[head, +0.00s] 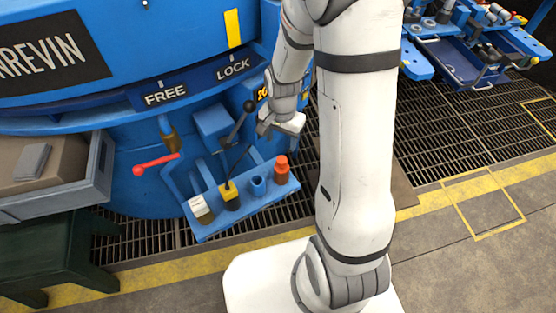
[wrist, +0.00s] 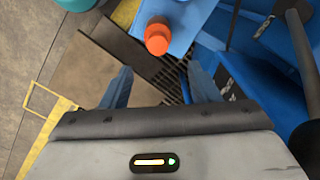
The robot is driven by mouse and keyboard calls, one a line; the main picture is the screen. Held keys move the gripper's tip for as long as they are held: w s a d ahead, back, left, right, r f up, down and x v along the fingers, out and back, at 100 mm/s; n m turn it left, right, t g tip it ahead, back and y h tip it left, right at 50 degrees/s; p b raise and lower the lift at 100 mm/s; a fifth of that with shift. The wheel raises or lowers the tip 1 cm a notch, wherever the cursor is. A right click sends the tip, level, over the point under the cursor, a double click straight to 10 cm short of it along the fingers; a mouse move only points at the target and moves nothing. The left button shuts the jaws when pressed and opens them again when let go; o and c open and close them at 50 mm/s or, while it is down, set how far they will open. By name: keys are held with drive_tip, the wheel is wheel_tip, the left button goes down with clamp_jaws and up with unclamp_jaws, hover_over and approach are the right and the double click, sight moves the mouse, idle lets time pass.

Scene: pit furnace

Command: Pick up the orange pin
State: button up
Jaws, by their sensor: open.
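The orange pin (head: 281,168) stands upright at the right end of a blue holder (head: 215,228) in the head view. My gripper (head: 284,127) is above the holder, close to the pin in the head view. In the wrist view its two fingers (wrist: 160,85) are apart with nothing between them. The pin lies beyond the fingertips and does not touch them. The pin's lower end is hidden in the holder.
A black-knobbed lever (head: 240,122) rises close to my gripper. A red handle (head: 157,164) sticks out left. Floor grating lies below.

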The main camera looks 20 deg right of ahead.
sight(282, 159)
drive_tip(key=shift+m, duration=0.3)
wheel_tip(282, 159, down, 6)
drive_tip(key=shift+w+f+b, duration=0.1)
drive_tip(key=shift+w+b, duration=0.05)
drive_tip(key=shift+b, duration=0.5)
drive_tip(key=f, duration=0.1)
drive_tip(key=f+b, duration=0.1)
drive_tip(key=f, duration=0.3)
drive_tip(key=shift+s+d+b, duration=0.1)
drive_tip(key=shift+s+b, duration=0.15)
drive_tip(key=shift+b, duration=0.05)
drive_tip(key=shift+r, duration=0.1)
drive_tip(key=shift+c, duration=0.2)
drive_tip(key=c, duration=1.1)
